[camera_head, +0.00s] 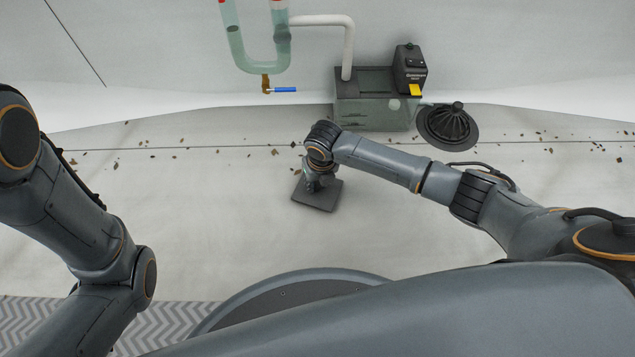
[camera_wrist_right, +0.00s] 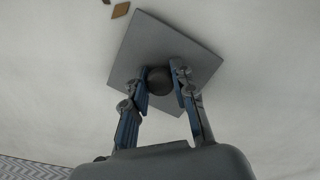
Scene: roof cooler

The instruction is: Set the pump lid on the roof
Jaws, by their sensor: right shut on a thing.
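The pump lid (camera_head: 317,195) is a dark grey square plate with a round dark knob (camera_wrist_right: 159,80) at its middle. My right gripper (camera_head: 318,180) is above the plate, and in the right wrist view its two fingers (camera_wrist_right: 160,88) are shut on the knob from both sides. The plate is close to the pale roof (camera_head: 225,215); I cannot tell whether it touches it. The pump (camera_head: 375,105) is a dark box with a greenish front, standing at the back, up and right of the lid. My left arm shows at the left, but its gripper is outside the view.
A black domed drain strainer (camera_head: 447,125) stands right of the pump. A clear U-shaped pipe (camera_head: 258,62) with a blue-handled valve (camera_head: 284,89) hangs above the roof. Dry leaves (camera_head: 275,153) lie scattered along a seam. The roof left of the lid is mostly clear.

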